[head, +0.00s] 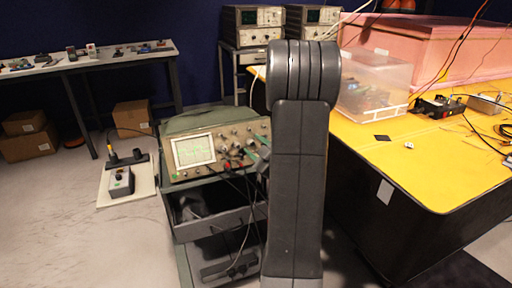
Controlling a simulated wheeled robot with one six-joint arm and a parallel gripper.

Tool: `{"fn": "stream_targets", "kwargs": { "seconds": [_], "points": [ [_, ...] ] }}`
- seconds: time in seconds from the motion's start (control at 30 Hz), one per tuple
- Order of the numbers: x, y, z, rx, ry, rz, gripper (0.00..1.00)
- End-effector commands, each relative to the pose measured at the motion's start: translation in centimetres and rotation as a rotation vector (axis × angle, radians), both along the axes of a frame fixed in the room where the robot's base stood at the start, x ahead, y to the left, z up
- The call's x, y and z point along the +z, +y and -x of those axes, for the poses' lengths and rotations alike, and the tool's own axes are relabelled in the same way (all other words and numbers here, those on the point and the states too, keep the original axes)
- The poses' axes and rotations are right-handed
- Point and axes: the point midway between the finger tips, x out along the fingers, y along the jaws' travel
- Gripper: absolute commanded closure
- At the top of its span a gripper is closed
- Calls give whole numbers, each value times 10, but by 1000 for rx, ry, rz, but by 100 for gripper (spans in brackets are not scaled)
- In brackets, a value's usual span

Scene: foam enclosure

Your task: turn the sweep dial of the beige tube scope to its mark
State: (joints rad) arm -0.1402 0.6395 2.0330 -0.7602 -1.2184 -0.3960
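The beige tube scope (213,131) stands on a dark cart, tilted a little in the picture. Its lit screen (193,151) is on the left of its face, with several knobs and red and dark plugs to the right. I cannot tell which knob is the sweep dial, nor read its mark. My dark arm link stands upright in front and covers what lies right of the scope. A small grey part, likely of my gripper (262,157), shows at the scope's right edge. Its fingers are mostly hidden, and I cannot tell whether it touches a knob.
Cables hang from the scope over the cart's open drawer (222,212). A yellow table (438,155) with a clear bin (375,84) and a pink foam block (425,50) is on the right. A board with a switch box (121,183) lies on the floor at left. Open floor is at lower left.

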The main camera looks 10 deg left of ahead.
Motion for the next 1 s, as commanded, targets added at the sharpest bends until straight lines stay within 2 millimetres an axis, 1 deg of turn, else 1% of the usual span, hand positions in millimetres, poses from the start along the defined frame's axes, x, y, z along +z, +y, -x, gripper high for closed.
{"fn": "stream_targets", "kwargs": {
  "seconds": [0.03, 0.17, 0.2, 0.57, 1.0],
  "points": [
    [0, 0, 0, 0, 0, 0, 66],
    [0, 0, 0, 0, 0, 0, 92],
    [0, 0, 0, 0, 0, 0, 100],
    [-3, 0, 1, -17, 27, -42, 100],
    [-5, 3, 3, -103, 178, -267, 100]
  ]
}}
